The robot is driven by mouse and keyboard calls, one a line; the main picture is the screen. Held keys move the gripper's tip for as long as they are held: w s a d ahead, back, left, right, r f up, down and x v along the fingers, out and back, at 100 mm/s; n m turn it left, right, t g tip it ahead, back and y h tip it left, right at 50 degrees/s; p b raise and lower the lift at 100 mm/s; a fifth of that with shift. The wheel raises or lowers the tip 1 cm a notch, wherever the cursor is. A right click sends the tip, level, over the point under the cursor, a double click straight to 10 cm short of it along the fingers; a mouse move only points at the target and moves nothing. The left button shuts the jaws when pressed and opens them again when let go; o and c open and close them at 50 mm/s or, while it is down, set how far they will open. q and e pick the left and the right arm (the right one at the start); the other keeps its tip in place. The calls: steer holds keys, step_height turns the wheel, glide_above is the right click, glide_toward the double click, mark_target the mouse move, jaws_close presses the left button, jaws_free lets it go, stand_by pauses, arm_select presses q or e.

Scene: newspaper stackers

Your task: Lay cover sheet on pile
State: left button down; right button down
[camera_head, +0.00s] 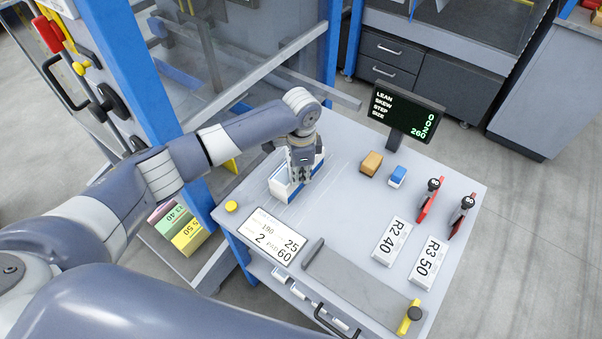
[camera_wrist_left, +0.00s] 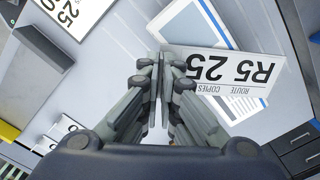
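My left gripper (camera_head: 301,170) is low over the pile (camera_head: 281,190), a small white-and-blue stack of newspapers near the table's far left edge. In the left wrist view the gripper (camera_wrist_left: 163,62) is shut on the left edge of the cover sheet (camera_wrist_left: 225,71), a white card reading "R5 25". The sheet extends across the pile (camera_wrist_left: 190,22), whose printed paper shows on both sides of it. The sheet lies askew to the pile; I cannot tell whether it touches the top. In the head view the arm and gripper hide most of this. My right gripper is not in view.
Cards R2 40 (camera_head: 391,242) and R3 50 (camera_head: 429,262) lie at the right, near two red-and-black tools (camera_head: 430,199). A display (camera_head: 405,110), a tan block (camera_head: 371,163) and a blue-white block (camera_head: 397,176) are behind.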

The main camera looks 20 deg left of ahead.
arm_select(q)
steer(key=shift+f, duration=0.15)
steer(key=c, duration=1.8)
jaws_free()
step_height(320, 180, up, 12)
steer(key=b, duration=0.2)
steer(key=shift+r, duration=0.2)
